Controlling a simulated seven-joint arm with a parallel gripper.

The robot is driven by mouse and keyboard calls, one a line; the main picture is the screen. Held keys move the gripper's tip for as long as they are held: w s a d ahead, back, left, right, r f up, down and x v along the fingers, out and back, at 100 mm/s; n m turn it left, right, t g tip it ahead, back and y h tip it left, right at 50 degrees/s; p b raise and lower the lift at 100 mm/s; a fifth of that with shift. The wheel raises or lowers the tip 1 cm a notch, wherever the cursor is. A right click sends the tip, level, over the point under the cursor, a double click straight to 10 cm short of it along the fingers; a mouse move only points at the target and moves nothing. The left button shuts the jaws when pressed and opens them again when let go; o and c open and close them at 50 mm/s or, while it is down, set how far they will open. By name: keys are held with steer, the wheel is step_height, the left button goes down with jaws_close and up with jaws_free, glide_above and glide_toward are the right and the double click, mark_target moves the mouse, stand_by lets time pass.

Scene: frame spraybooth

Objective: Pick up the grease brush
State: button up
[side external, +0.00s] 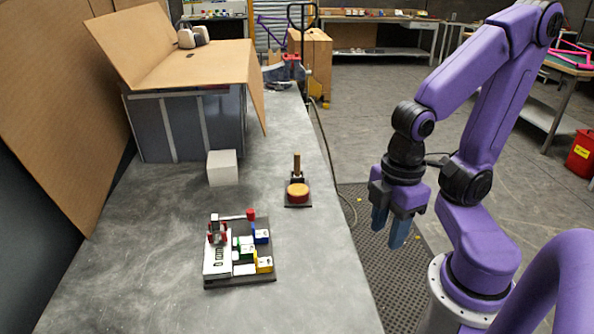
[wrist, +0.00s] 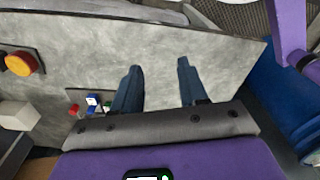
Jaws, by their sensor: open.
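An upright wooden handle (side external: 297,164), which looks like the grease brush, stands at the far side of a round orange-topped piece (side external: 297,191) on a small dark base. Its lower end is hidden, so I cannot tell what it rests in. In the wrist view the orange-topped piece (wrist: 19,63) shows at the left edge, and I cannot make out the handle there. My gripper (side external: 389,231) hangs fingers down, to the right of the bench edge in the side view and well apart from the handle. It is open and empty, also in the wrist view (wrist: 158,66).
A dark board with white, green, blue and yellow blocks (side external: 240,255) lies nearer on the grey bench (side external: 320,270). A white cube (side external: 222,168) and a cardboard-topped box (side external: 190,122) stand at left. The bench between the orange piece and its right edge is clear.

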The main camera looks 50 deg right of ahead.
steer(key=shift+o, duration=0.7)
